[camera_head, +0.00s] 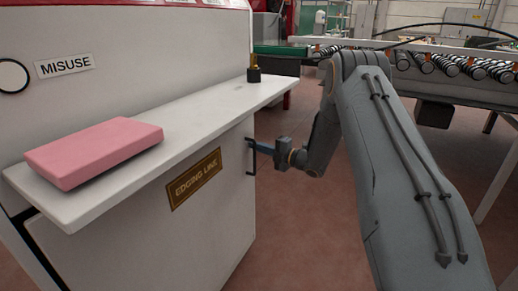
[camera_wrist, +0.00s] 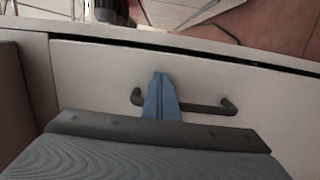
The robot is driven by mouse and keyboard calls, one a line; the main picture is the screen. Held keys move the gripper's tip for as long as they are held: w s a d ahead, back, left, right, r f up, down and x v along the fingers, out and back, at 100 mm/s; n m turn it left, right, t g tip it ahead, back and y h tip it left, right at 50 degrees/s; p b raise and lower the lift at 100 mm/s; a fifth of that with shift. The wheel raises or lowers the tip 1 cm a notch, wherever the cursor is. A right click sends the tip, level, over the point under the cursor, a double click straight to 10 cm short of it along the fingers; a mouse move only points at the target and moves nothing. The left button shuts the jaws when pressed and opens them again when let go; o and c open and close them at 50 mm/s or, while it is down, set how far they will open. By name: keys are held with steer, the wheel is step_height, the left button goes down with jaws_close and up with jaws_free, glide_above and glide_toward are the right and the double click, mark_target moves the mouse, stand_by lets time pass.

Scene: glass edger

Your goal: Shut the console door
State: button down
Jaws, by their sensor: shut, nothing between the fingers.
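The console door is the white front panel (camera_head: 222,205) under the counter, with an "EDGING LINE" plate (camera_head: 195,180) and a dark bar handle (camera_head: 251,158) near its right edge. In the wrist view the door (camera_wrist: 85,75) fills the middle, with the handle (camera_wrist: 205,108) across it. A dark gap shows along the door's far edge there. My gripper (camera_head: 258,148) is at the handle from the right; its blue fingers are together. In the wrist view my gripper (camera_wrist: 160,80) overlaps the handle; I cannot tell whether it touches.
A white counter (camera_head: 200,108) juts out above the door and holds a pink block (camera_head: 95,150) and a small black-and-brass part (camera_head: 254,70). A roller conveyor (camera_head: 450,65) stands at the back right. Reddish floor (camera_head: 300,225) is clear beside the console.

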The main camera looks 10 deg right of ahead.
steer(key=shift+w+a+r, duration=0.3)
steer(key=shift+w+r, duration=0.25)
steer(key=shift+w, duration=0.05)
steer(key=w+d+f+p+v, duration=0.1)
steer(key=v, duration=1.4)
steer(key=w+a+r+m+h, duration=0.3)
steer(key=w+r+m+h, duration=0.1)
steer(key=r+m+h, duration=0.15)
steer(key=s+a+r+m+g+h, duration=0.2)
steer(key=s+r+m+h, duration=0.25)
steer(key=m, duration=0.25)
steer(key=s+a+r+m+g+h+p, duration=0.1)
steer(key=s+a+m+g, duration=0.3)
steer(key=s, duration=1.1)
steer(key=s+a+m+g, duration=0.3)
steer(key=s+a+m, duration=0.1)
steer(key=s, duration=1)
steer(key=s+a+r+m+g+h+p, duration=0.1)
steer(key=s+a+m+g, duration=0.35)
steer(key=s, duration=1.05)
steer(key=d+r+m+p, duration=0.2)
steer(key=d+r+p, duration=0.3)
steer(key=p, duration=0.7)
steer(key=shift+d+r+h, duration=0.3)
steer(key=shift+d+r, duration=0.1)
steer(key=shift+d, duration=1)
